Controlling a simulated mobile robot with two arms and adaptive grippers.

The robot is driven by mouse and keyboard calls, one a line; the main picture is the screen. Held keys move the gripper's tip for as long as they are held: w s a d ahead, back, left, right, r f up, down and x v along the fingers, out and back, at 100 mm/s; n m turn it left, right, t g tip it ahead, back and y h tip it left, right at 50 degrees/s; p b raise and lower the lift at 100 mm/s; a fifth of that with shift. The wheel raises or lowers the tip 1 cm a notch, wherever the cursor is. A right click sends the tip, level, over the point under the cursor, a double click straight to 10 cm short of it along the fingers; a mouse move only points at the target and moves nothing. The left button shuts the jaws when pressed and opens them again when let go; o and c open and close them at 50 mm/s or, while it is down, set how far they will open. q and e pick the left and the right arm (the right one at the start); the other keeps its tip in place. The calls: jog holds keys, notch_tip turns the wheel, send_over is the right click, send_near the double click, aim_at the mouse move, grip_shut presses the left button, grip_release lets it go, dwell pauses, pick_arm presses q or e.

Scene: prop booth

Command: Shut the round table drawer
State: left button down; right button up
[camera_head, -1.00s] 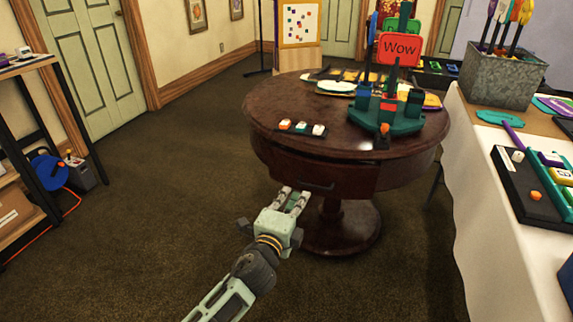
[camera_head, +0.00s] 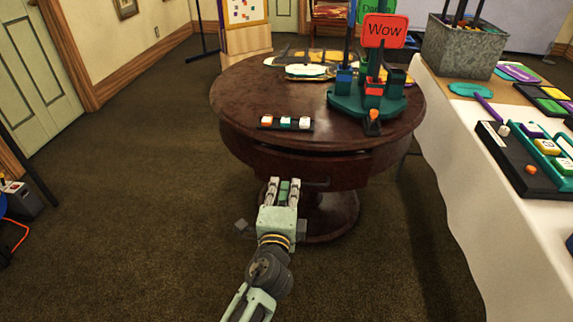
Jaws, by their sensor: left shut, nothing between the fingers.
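The round table (camera_head: 240,100) is dark polished wood on a pedestal base. Its drawer (camera_head: 345,174) faces me under the tabletop and sticks out a little, with a dark gap above its front. A dark handle (camera_head: 317,184) is on the drawer front. My left gripper (camera_head: 282,182) is shut and empty, its fingers pointing at the drawer front just left of the handle. The fingertips overlap the lower drawer front in the picture; I cannot tell whether they touch it. My right gripper is not in view.
On the tabletop stand a green sign stand (camera_head: 365,103) and a small black button strip (camera_head: 286,123). A table with a white cloth (camera_head: 470,180) stands close on the right. A black shelf leg is at the far left. The carpet left of the round table is clear.

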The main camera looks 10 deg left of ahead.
aim_at(289, 159)
pick_arm(q)
jog(key=w+b, duration=0.1)
jog(key=w, duration=0.7)
jog(key=shift+w, duration=0.4)
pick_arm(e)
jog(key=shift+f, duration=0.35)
pick_arm(q)
jog(key=shift+w, duration=0.2)
jog(key=shift+w+b, duration=0.75)
jog(key=shift+w, duration=0.4)
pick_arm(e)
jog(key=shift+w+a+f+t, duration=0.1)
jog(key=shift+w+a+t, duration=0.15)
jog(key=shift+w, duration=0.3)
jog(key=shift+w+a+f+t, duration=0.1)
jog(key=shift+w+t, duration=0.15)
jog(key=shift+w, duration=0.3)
pick_arm(q)
jog(key=shift+s, duration=0.1)
